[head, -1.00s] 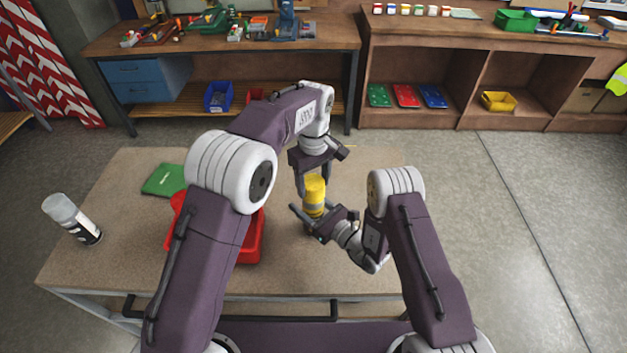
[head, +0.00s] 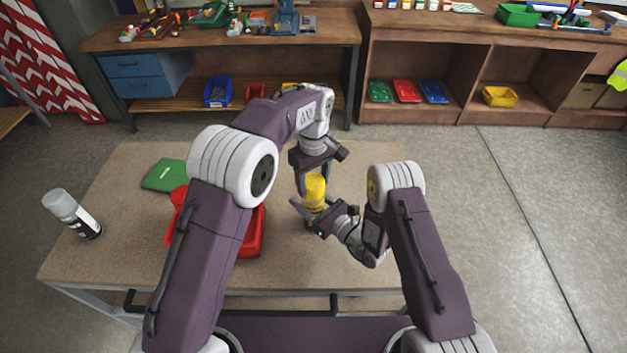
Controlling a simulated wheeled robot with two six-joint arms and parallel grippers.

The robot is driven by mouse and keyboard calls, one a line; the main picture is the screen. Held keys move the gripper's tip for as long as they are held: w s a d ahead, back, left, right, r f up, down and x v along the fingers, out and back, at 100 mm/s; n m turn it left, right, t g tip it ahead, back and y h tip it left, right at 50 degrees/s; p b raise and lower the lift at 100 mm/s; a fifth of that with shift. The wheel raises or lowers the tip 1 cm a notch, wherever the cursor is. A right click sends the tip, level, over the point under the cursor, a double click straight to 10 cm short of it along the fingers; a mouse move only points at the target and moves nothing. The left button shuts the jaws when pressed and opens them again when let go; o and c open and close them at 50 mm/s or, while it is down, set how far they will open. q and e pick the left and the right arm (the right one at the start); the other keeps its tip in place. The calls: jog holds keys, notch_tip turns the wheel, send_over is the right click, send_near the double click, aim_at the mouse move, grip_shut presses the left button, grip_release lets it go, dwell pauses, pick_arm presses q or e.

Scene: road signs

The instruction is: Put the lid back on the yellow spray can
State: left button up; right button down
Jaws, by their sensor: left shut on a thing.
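The yellow spray can (head: 315,206) stands upright on the table, with its yellow top between my grippers. My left gripper (head: 314,180) points down from above and is shut on the yellow lid (head: 315,184) at the can's top. Whether the lid is fully seated cannot be told. My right gripper (head: 315,212) reaches in from the right, with its fingers on either side of the can's body. Whether they press on it cannot be told. The can's lower part is partly hidden by the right fingers.
A clear-capped spray can (head: 72,213) stands at the table's left. A green book-like item (head: 165,175) lies behind a red tray (head: 256,232), partly hidden by my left arm. The table's right part is bare. A workbench (head: 220,35) and shelves (head: 450,60) stand behind.

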pick_arm(q)
jog(key=shift+f, duration=0.65)
jog(key=o, duration=1.4)
jog(key=shift+c, duration=0.2)
notch_tip(320, 180, up, 12)
pick_arm(e)
jog(key=shift+f, duration=0.1)
jog(key=shift+c, duration=1.8)
grip_release()
